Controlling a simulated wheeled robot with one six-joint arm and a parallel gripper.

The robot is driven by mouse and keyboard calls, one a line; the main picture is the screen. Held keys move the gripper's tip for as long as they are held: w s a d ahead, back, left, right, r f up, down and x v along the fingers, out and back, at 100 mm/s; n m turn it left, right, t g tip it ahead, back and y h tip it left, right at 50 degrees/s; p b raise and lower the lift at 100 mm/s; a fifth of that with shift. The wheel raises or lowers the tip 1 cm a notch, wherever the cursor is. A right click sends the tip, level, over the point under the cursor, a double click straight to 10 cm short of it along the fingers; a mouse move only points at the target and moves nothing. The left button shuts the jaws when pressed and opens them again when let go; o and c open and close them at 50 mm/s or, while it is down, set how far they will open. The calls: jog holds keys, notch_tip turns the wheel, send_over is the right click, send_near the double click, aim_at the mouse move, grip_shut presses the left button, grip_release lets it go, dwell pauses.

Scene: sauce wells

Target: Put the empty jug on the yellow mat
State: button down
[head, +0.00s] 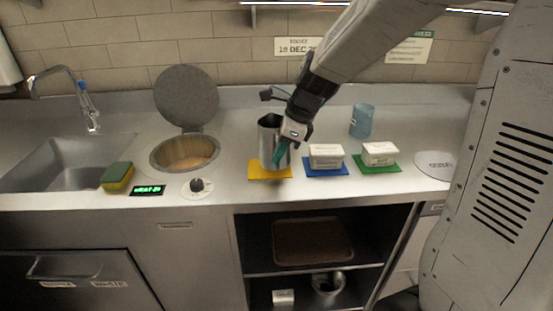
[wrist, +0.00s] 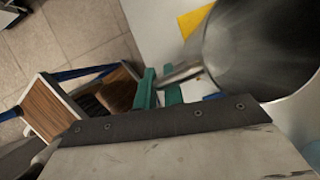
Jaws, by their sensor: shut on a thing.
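The metal jug (head: 268,140) is upright at the yellow mat (head: 256,172), its lower part overlapping the mat in the head view. I cannot tell whether its base touches the mat or is just above it. My gripper (head: 281,153) is at the jug's right side, its teal fingers shut on the handle. In the wrist view the fingers of my gripper (wrist: 160,88) close around the handle, and the jug (wrist: 265,45) shows a dark inside with no contents visible. Part of the yellow mat (wrist: 194,20) shows beside it.
White tubs stand on the blue mat (head: 325,172) and green mat (head: 376,169), just right of the jug. A blue cup (head: 361,121) stands behind them. An open-lidded well (head: 184,153), a knob (head: 197,186), a sponge (head: 117,176) and the sink (head: 70,165) are left.

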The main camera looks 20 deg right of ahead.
jog(key=shift+w, duration=0.3)
jog(key=shift+w+f, duration=0.35)
jog(key=shift+f, duration=0.3)
jog(key=shift+w+f, duration=0.3)
jog(key=shift+f, duration=0.7)
jog(key=c, duration=1.5)
grip_release()
jog(key=shift+f, duration=0.1)
